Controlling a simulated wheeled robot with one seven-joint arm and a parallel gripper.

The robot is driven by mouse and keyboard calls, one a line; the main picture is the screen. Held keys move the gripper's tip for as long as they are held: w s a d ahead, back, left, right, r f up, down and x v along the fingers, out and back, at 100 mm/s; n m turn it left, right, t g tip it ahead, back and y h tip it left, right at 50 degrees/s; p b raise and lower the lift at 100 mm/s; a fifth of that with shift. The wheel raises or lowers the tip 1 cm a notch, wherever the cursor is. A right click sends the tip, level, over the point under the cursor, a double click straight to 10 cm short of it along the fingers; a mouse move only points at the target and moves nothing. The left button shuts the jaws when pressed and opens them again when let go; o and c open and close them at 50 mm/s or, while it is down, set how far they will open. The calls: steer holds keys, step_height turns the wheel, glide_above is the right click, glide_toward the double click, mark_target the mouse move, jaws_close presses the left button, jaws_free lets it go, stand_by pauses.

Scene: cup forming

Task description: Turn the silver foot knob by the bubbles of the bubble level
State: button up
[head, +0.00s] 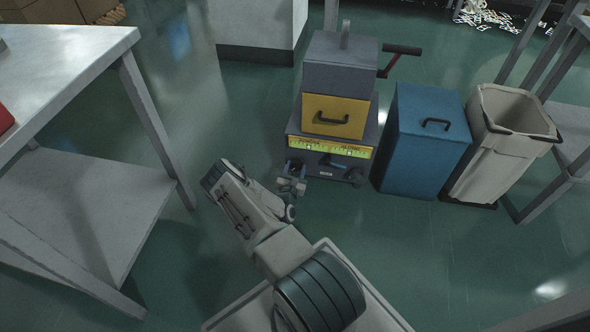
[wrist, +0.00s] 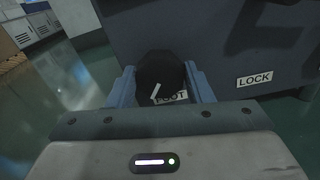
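The foot knob (wrist: 160,72) looks black, not silver, in the wrist view. Its white mark is tilted, the upper end leaning right. A partly hidden label ending in "OT" (wrist: 178,97) is just below it. My gripper (wrist: 160,78) has one finger on each side of the knob, with no clear gap showing. In the head view, my gripper (head: 291,187) is at the lower front of a grey machine (head: 309,127). A lit yellow-green strip, seemingly the bubble level (head: 330,147), runs across the machine's front. Its bubbles are too small to read.
A "LOCK" label (wrist: 255,79) is right of the knob. A yellow drawer (head: 333,116) is above the strip. A blue bin (head: 424,140) and a pale waste bin (head: 502,145) stand to the right. A metal table (head: 62,66) is at left, with open floor between.

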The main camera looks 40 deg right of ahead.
steer(key=shift+n, duration=0.6)
steer(key=o, duration=1)
steer(key=p+v, duration=0.5)
steer(key=v, duration=0.9)
steer(key=shift+w, duration=0.1)
